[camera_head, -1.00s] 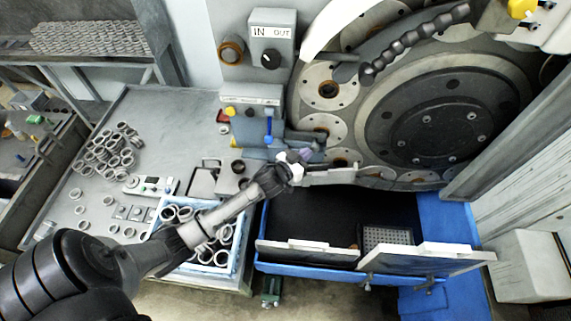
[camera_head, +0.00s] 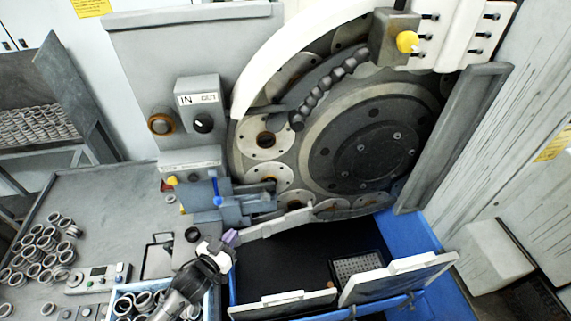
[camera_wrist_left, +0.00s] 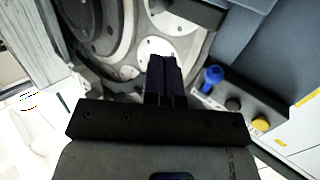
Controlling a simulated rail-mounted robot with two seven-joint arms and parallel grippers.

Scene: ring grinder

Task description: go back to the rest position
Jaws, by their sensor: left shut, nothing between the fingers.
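My left gripper (camera_head: 229,238) is at the lower middle of the head view, in front of the ring grinder (camera_head: 372,150). Its dark fingers (camera_wrist_left: 165,75) are shut and empty in the left wrist view. They point toward the grinder's large wheel and pale discs (camera_wrist_left: 170,20). The gripper is left of the black bin with blue edges and holds nothing. My right gripper is in neither view.
A grey table at left bears piles of metal rings (camera_head: 38,252) and a blue crate of rings (camera_head: 140,301). A control box with a knob (camera_head: 200,110) and a blue lever (camera_head: 217,190) stand beside the wheel. White flaps (camera_head: 398,277) cover the bin's front.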

